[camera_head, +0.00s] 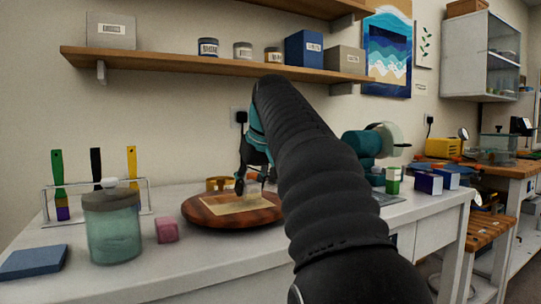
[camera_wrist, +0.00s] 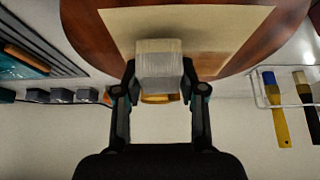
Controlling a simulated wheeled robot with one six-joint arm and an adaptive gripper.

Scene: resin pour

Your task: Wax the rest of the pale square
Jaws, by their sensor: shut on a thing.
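The pale square (camera_head: 229,205) lies flat on the round reddish-brown wooden board (camera_head: 200,216) on the white bench. It also shows in the wrist view (camera_wrist: 122,27), where its sheen is too faint to tell waxed parts from bare ones. My gripper (camera_head: 250,184) is over the right, far part of the square. In the wrist view my gripper (camera_wrist: 160,76) is shut on a whitish, translucent block (camera_wrist: 160,62). The block overlaps the square's edge in that view. I cannot tell whether it touches the surface. My arm hides part of the bench to the right.
A lidded greenish jar (camera_head: 112,230), a pink cube (camera_head: 167,230) and a blue block (camera_head: 33,262) stand left of the board. A wire rack (camera_head: 147,197) holds brushes. A gold tin (camera_head: 217,184) sits behind the board. Small boxes (camera_head: 429,183) stand right of my arm.

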